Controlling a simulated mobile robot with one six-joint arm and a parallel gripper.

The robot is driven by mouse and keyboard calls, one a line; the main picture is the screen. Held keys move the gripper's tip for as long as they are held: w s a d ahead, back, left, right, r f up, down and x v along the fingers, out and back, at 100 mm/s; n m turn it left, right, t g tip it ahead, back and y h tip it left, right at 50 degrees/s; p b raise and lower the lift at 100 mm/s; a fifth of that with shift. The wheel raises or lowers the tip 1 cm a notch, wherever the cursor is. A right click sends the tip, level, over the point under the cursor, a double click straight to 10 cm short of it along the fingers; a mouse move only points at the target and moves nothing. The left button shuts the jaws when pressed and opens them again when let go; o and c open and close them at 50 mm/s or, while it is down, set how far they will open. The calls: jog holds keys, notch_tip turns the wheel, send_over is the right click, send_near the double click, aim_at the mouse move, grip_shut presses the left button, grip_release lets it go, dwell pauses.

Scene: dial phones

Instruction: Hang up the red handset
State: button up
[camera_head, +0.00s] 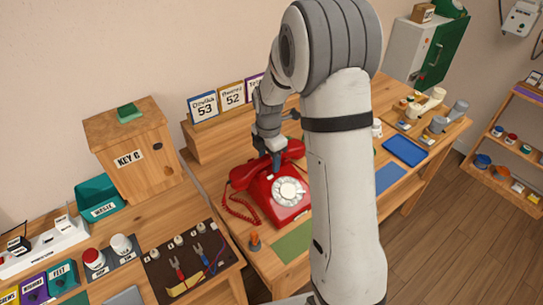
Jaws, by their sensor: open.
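A red dial phone (284,197) with a pale dial stands on the wooden desk. The red handset (246,174) lies across the top of the phone, with its left end and coiled cord (234,211) showing on the left. My gripper (276,158) is at the handset's middle, pointing down from above. The fingers are small and partly hidden, and my arm covers the area to the right of the phone. I cannot tell whether the handset sits fully in its cradle or whether the fingers touch it.
A wooden KEY C box (134,150) and a teal waste bin (98,200) stand to the left. Numbered cards (231,94) stand behind the phone. A green mat (294,243) lies in front, with a small orange-topped peg (255,242) beside it. A blue tray (404,151) is to the right.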

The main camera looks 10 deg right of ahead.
notch_tip(320, 180, up, 8)
jog(key=shift+f, duration=0.15)
dwell(0.4)
dwell(0.3)
jog(key=shift+s+r, duration=0.2)
jog(key=shift+r, duration=0.05)
jog(key=s+r+m+t, duration=0.1)
jog(key=s+r+m, duration=0.2)
jog(key=s+m, duration=0.7)
jog(key=s+d+r+m+t, duration=0.1)
jog(key=s+r+m, duration=0.3)
jog(key=s+m, duration=0.7)
jog(key=s, duration=0.2)
jog(key=shift+s+r+m+t, duration=0.2)
jog(key=shift+s+m+t, duration=0.1)
jog(key=shift+s+t, duration=0.1)
jog(key=shift+s+f+m, duration=0.1)
jog(key=shift+s+m, duration=0.2)
jog(key=shift+m, duration=0.1)
